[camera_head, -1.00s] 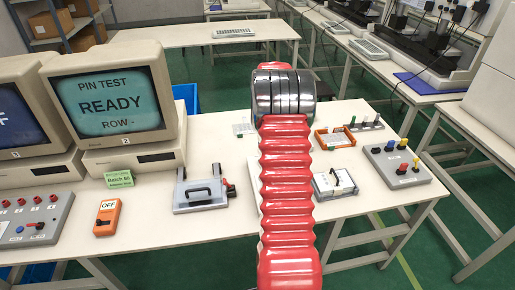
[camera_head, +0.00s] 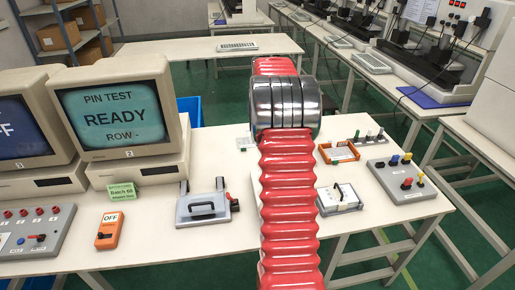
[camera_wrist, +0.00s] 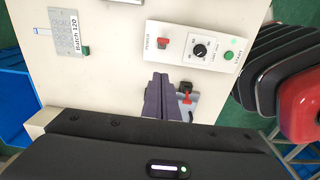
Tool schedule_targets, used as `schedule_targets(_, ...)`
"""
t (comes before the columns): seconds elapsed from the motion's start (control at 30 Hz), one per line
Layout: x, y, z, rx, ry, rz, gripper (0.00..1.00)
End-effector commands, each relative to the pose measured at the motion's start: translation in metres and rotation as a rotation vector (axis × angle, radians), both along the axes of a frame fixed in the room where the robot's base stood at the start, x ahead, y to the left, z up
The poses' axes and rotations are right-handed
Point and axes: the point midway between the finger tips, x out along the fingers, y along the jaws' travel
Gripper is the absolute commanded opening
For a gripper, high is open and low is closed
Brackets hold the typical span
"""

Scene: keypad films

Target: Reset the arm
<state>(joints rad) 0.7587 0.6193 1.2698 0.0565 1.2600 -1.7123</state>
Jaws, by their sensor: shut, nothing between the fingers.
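My arm (camera_head: 288,190), red and ribbed with a shiny metal joint, rises in front of the table in the head view. My gripper is hidden behind it there. In the wrist view my gripper (camera_wrist: 166,98) shows as two dark purple-grey fingers pressed together, shut and empty. They are over the pale table, below a white panel (camera_wrist: 197,48) with a red switch, a dial and a green button. Whether they touch anything below cannot be told.
The table (camera_head: 225,150) holds two monitors, the nearer (camera_head: 118,112) reading "PIN TEST READY". A keyboard (camera_head: 238,46) lies behind.

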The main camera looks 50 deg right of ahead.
Motion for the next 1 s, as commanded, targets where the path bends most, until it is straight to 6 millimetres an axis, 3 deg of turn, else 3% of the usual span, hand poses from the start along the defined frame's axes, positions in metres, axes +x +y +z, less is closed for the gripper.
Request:
schedule_targets(0.2,-0.0012,-0.0013,0.0124,0.000,0.000,0.000,0.00)
schedule_targets(0.8,-0.0006,-0.0007,0.0122,0.001,0.001,-0.002,0.00)
schedule_targets(1.0,0.0010,-0.0023,0.0121,-0.002,-0.001,-0.102,0.00)
